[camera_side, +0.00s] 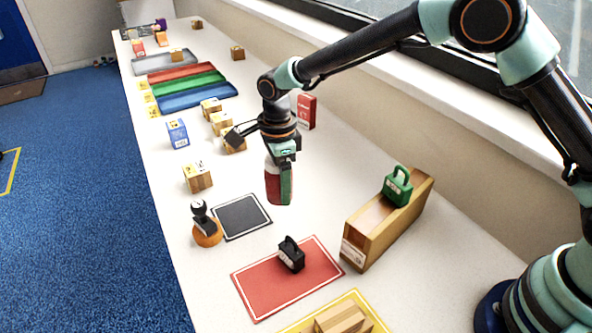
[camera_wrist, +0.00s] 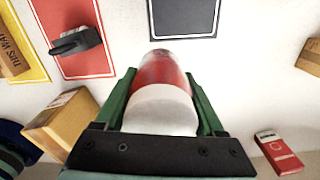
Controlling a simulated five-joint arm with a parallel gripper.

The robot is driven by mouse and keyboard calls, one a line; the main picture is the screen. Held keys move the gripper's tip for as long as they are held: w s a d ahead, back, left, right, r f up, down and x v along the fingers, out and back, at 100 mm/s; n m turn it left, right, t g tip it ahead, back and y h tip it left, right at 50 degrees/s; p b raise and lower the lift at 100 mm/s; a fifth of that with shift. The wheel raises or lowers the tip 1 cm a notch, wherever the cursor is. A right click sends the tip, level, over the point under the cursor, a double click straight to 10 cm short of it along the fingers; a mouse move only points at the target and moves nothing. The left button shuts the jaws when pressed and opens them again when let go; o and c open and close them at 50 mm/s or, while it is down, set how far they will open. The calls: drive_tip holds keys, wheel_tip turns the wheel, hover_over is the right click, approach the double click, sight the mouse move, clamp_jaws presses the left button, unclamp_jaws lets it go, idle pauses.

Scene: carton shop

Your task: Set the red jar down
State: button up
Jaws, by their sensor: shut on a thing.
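The red jar (camera_side: 271,184) has a white upper part and hangs upright in my gripper (camera_side: 281,190), over the white table. In the wrist view the jar (camera_wrist: 164,72) sits between the two green fingers of my gripper (camera_wrist: 161,84), which are shut on its sides. A green finger covers part of the jar in the side view. The jar appears to be off the tabletop, but the exact gap beneath it cannot be told.
A black mat (camera_side: 240,217) lies near the jar. A red mat (camera_side: 267,291) bears a black weight (camera_side: 291,254). A long wooden carton (camera_side: 385,225) bears a green weight (camera_side: 397,187). A black-handled stamp (camera_side: 206,224) stands left. A red box (camera_side: 306,111) stands behind. Bare table surrounds the jar.

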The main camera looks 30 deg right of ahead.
drive_tip(key=shift+f, duration=2.1)
drive_tip(key=shift+f, duration=0.4)
drive_tip(key=shift+f, duration=0.1)
drive_tip(key=o, duration=1.5)
drive_tip(key=shift+o, duration=0.2)
